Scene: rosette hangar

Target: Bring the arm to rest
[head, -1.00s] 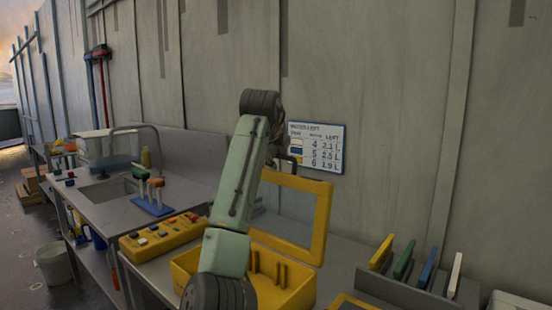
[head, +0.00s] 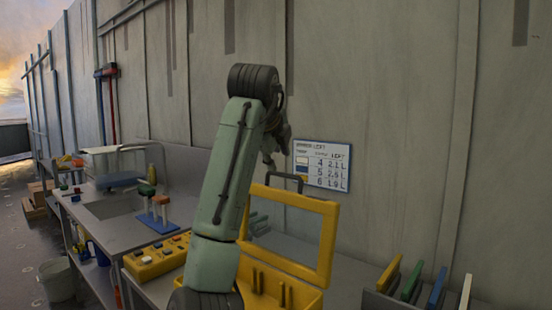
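My arm rises from the bottom of the head view, pale green with dark joints, and bends over at the top. My gripper (head: 270,160) hangs behind the bent joint, small and partly hidden by the arm, above the open yellow case. I cannot make out whether its fingers are apart or together. I see nothing clearly held in it.
The yellow case (head: 325,262) stands with its framed lid raised close behind my arm. A yellow block tray (head: 142,272), a blue stand (head: 157,227) and a sink (head: 108,208) lie to the left. A rack of coloured panels (head: 375,300) is at right. The wall carries a whiteboard (head: 323,165).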

